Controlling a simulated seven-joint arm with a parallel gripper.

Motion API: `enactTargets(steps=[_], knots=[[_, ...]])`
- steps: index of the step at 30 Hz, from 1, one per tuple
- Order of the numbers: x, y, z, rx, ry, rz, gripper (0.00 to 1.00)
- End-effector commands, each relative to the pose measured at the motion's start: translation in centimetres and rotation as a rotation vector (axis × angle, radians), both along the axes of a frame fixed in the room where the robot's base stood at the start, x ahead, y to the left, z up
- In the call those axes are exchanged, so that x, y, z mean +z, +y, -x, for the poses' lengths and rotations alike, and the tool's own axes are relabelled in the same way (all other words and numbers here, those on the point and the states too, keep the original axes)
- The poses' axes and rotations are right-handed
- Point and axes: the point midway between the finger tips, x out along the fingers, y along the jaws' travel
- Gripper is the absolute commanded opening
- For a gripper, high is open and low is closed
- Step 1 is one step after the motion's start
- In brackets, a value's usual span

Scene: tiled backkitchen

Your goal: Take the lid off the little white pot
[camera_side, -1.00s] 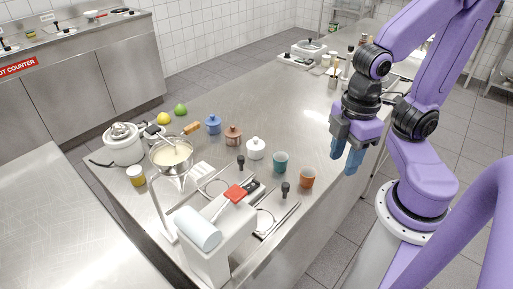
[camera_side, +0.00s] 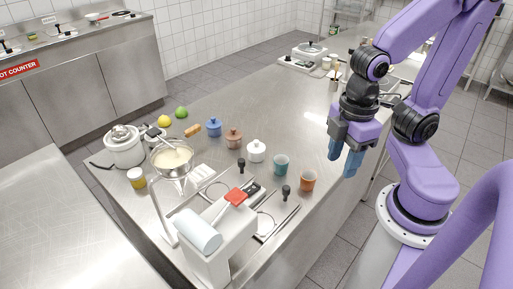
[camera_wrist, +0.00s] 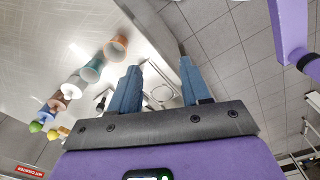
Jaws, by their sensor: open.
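My gripper (camera_side: 344,160) is open and empty, with blue fingers pointing down. It is well to the right of the white pot and higher up. In the wrist view the gripper's fingers (camera_wrist: 160,88) are apart with nothing between them.
A blue pot (camera_side: 214,127) stands left of the brown one. An orange cup (camera_side: 308,181) stands right of the teal cup.

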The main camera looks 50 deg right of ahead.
Motion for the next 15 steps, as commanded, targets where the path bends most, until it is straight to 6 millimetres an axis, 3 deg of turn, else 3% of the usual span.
enactTargets(steps=[5, 15], knots=[[1.3, 1.2, -3.5, 0.054, -0.002, 0.006, 0.47], [4.5, 1.6, -13.9, 0.231, -0.003, 0.02, 0.47]])
